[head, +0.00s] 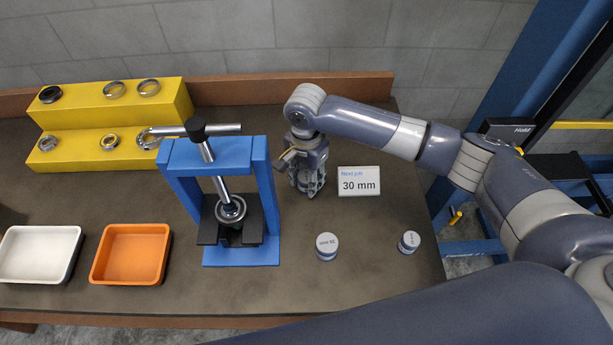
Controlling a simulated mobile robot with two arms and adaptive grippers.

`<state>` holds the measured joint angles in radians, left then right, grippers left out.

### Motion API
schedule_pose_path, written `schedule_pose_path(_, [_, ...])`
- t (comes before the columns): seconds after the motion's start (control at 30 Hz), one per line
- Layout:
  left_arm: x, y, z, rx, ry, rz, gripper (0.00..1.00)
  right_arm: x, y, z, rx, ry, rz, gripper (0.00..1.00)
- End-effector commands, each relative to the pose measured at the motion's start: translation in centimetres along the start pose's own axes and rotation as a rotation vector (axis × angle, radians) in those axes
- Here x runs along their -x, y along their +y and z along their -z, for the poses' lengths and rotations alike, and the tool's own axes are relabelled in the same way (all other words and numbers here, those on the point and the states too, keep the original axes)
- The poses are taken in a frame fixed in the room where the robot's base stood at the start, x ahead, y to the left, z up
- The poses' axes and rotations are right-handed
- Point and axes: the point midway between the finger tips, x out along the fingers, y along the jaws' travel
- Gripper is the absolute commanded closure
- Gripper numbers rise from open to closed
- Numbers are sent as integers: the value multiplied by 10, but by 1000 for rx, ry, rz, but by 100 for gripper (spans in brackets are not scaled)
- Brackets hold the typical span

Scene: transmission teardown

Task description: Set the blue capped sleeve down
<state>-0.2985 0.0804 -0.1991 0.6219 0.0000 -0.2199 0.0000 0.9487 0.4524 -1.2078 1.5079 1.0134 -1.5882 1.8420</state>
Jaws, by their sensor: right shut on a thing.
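My right gripper (308,183) points down at the table behind and right of the blue press, just left of the sign. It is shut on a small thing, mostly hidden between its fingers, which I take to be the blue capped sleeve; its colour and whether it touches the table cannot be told. Two short pale-topped cylinders with blue bands stand upright and apart on the table: a larger one (327,247) in front of the gripper and a smaller one (409,242) to the right. My left gripper is not in view.
The blue press (240,253) with its lever stands close left of the gripper. The white sign (359,182) reads "Next job 30 mm". An orange tray (131,281), a white tray (38,281) and a yellow stepped rack (80,158) with several rings are left. Dark table is bare between sign and cylinders.

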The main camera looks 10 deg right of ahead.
Motion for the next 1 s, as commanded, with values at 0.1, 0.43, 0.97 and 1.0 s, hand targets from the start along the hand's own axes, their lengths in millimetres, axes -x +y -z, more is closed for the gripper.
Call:
schedule_pose_path(0.1, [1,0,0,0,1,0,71,-2,0,0,0,0,0,51])
schedule_pose_path(0.43, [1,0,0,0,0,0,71,-1,0,0,0,0,-1,45])
schedule_pose_path(0.97, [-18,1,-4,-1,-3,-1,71,80,-1,0,1,-1,4,45])
schedule_pose_path(1.0, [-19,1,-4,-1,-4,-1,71,88,-1,0,0,-1,3,45])
